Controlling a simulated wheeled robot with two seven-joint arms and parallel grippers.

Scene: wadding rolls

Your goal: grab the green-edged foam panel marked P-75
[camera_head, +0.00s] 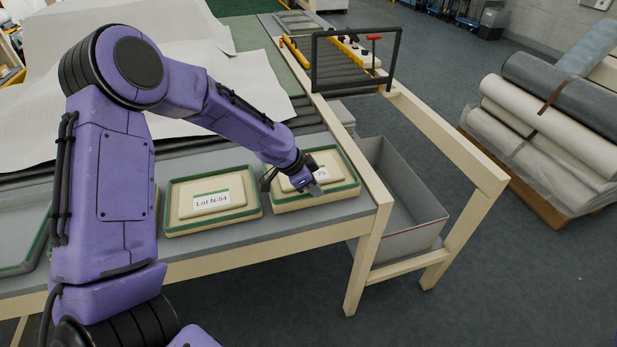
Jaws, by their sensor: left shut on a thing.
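The foam panel with a green edge (328,159) is cream-coloured and lies at the right end of the grey table, near its front corner. Its white label is mostly covered by my left gripper (301,183); only the end, which looks like 75, shows. My left gripper is shut on this panel, reaching in over its left part. The fingertips are small and partly hidden. I cannot tell whether the panel is lifted off the table. My right gripper is not in view.
A similar green-edged panel labelled Lot N-54 (212,200) lies just left of it. A grey bin (401,205) stands to the right within the wooden frame. Dark rolls and white sheeting (205,70) lie behind. A roller conveyor with a black frame (313,64) is farther back.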

